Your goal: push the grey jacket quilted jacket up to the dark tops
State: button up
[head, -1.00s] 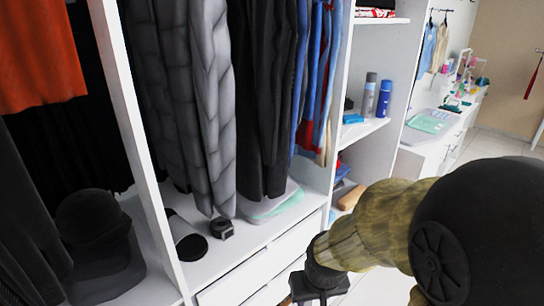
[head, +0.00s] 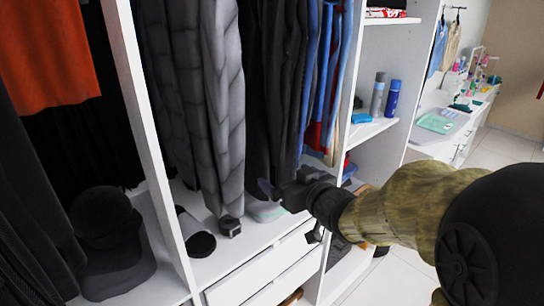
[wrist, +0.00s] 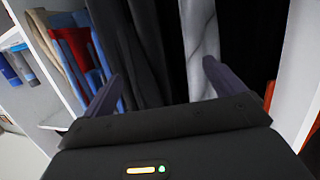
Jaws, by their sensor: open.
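The grey quilted jacket (head: 222,110) hangs in the middle bay of the wardrobe, its hem near the bay floor. The dark tops (head: 283,90) hang just right of it, with a narrow dark gap between them lower down. My gripper (head: 268,190) is open and empty, at the lower part of the dark tops, right of the jacket's hem. In the wrist view my gripper (wrist: 160,82) points into the clothes; the dark tops (wrist: 135,45) and a pale strip of the jacket (wrist: 199,45) appear between and beyond the fingers. I cannot tell whether they touch cloth.
Blue and red clothes (head: 325,80) hang right of the dark tops. A white upright (head: 150,130) bounds the bay on the left. A black watch-like item (head: 229,226) and a dark cylinder (head: 200,243) lie below the jacket. White drawers (head: 265,275) are underneath.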

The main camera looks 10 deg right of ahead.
aim_at(224, 133)
jog(key=s+a+r+n+y, duration=0.1)
jog(key=a+r+n+y, duration=0.2)
jog(key=a+r+y, duration=0.1)
notch_tip(224, 133, up, 2)
jog(key=shift+s+y, duration=0.35)
jog(key=shift+y, duration=0.15)
jog(key=shift+w, duration=0.1)
jog(key=p+x, duration=0.6)
jog(key=x, duration=1.1)
jog(key=shift+w+a+p, duration=0.1)
jog(key=shift+p, duration=0.3)
jog(key=shift+f, duration=0.1)
jog(key=shift+c, duration=0.4)
jog(key=c, duration=1.5)
